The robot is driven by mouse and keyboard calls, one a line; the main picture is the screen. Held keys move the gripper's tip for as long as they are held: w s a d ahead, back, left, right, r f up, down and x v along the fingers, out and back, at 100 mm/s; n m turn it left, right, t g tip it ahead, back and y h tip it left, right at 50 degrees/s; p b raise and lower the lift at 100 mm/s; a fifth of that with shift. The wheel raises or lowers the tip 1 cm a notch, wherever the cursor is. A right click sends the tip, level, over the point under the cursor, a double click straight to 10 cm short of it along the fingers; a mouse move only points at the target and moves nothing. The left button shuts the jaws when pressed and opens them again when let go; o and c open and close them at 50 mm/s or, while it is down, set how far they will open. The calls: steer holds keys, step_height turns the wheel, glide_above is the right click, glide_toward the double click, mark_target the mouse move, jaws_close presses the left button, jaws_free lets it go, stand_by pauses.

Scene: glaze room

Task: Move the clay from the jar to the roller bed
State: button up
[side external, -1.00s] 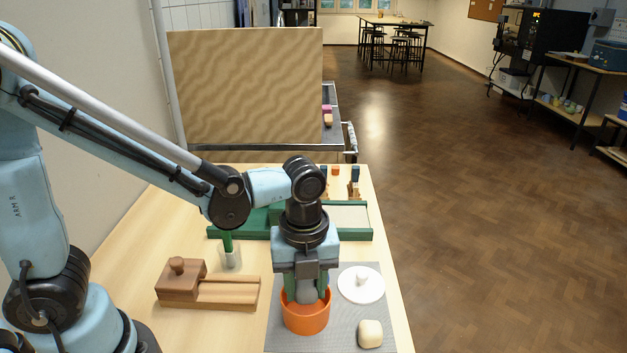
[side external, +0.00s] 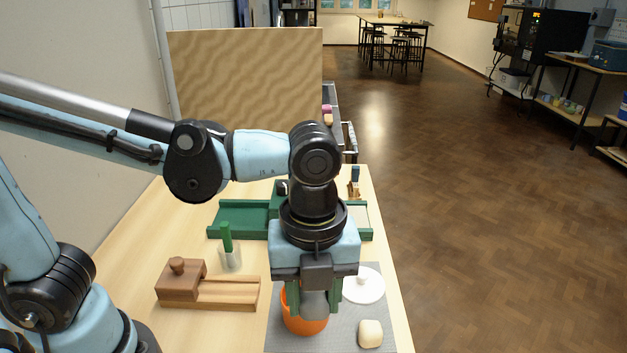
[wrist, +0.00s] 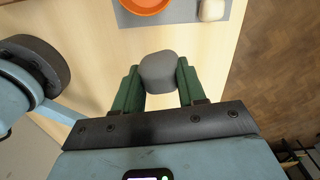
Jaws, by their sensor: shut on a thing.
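My gripper (side external: 313,300) has green fingers and is shut on a grey lump of clay (wrist: 158,70), gripped between the fingertips in the wrist view. In the side view the grey clay (side external: 314,304) is in front of the orange jar (side external: 297,323), which it partly hides. In the wrist view the orange jar (wrist: 143,13) lies apart from the clay, at the top edge. A long green-framed bed (side external: 238,220), which looks like the roller bed, lies farther back on the table. My arm hides its middle.
A white knobbed lid (side external: 372,289) and a cream lump (side external: 370,334) lie on the grey mat (side external: 345,338) by the jar. A wooden block on a grooved base (side external: 228,293) and a clear cup (side external: 230,262) with a green-handled tool stand left. The table's right edge is close.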

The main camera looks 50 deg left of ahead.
steer(key=w+a+m, duration=0.1)
steer(key=w+a, duration=0.5)
steer(key=w, duration=0.5)
steer(key=w+a, duration=0.6)
steer(key=w, duration=0.5)
steer(key=w+a+f, duration=0.1)
steer(key=a+f, duration=0.1)
steer(key=a, duration=0.1)
steer(key=w+a+f, duration=0.2)
steer(key=a, duration=0.1)
steer(key=w+a+f, duration=0.1)
steer(key=a+f, duration=0.1)
steer(key=a, duration=0.1)
steer(key=shift+w+a+f, duration=0.1)
steer(key=shift+w+a, duration=0.05)
steer(key=shift+a, duration=0.1)
steer(key=shift+w+a+f, duration=0.2)
steer(key=shift+a+f, duration=0.2)
steer(key=shift+f, duration=1.9)
steer(key=o, duration=1.1)
steer(key=shift+f, duration=0.15)
